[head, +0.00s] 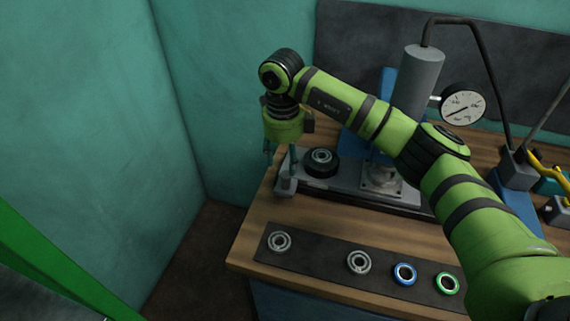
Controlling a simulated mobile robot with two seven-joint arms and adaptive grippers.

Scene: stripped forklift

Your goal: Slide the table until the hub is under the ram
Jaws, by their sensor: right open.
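The sliding table (345,192) is a low grey slab on the wooden bench, running left to right. The hub (322,168), a black round piece with a steel ring in its top, sits on its left part. The press's grey cylinder (418,80) stands to the right of the hub; my right arm hides the ram below it. A grey upright handle (286,184) is at the table's left end. My right gripper (281,158) points down, open, with its fingertips at the handle's top; I cannot tell whether they touch it. My left gripper is not in view.
A dark mat (320,262) along the front edge holds two grey rings, a blue ring (405,273) and a green ring (447,283). A gauge (463,105) and hose are at the right. Teal walls stand left and behind.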

